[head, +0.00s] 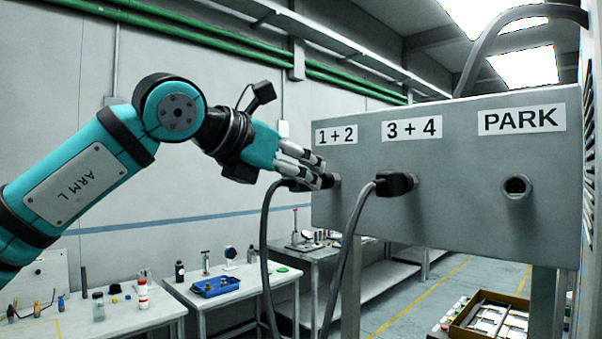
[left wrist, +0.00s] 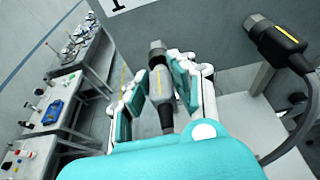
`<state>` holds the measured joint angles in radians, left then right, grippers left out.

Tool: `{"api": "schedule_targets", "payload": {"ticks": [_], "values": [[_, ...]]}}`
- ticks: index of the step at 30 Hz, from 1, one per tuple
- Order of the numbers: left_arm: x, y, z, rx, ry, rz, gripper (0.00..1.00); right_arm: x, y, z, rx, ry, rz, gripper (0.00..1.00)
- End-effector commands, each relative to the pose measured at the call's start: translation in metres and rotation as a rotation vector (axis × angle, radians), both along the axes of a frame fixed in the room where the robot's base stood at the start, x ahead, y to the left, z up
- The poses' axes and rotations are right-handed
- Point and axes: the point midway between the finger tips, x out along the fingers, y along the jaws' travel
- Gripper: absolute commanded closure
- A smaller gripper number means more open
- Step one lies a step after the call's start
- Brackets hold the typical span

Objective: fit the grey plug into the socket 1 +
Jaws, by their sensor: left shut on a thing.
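The grey plug (left wrist: 160,86) with a yellow stripe is between the fingers of my left gripper (left wrist: 155,92), which is shut on it. In the head view my left gripper (head: 310,172) is at the panel, under the "1 + 2" label (head: 336,135). The plug points at the panel, and its dark cable (head: 266,255) hangs down from it. A metal collar (left wrist: 157,48) shows at the plug's front end. The fingers largely hide socket 1 + 2 (head: 335,180), so I cannot tell how far the plug is in. My right gripper is not in view.
A black plug (head: 396,183) with its own cable (head: 347,255) sits at socket 3 + 4, close to the right of my gripper. The PARK socket (head: 517,187) is empty on the grey panel (head: 455,215). Workbenches (head: 235,290) with small items stand behind.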

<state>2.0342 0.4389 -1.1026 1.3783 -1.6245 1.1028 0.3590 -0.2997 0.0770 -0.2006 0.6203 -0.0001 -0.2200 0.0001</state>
Motion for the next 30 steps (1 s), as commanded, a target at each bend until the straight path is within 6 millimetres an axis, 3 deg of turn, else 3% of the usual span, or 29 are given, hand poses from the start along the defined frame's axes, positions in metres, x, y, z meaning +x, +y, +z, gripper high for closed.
{"api": "schedule_targets", "payload": {"ticks": [30], "values": [[0.015,-0.015,0.001,0.000,0.000,0.000,1.00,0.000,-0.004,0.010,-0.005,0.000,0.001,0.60]]}}
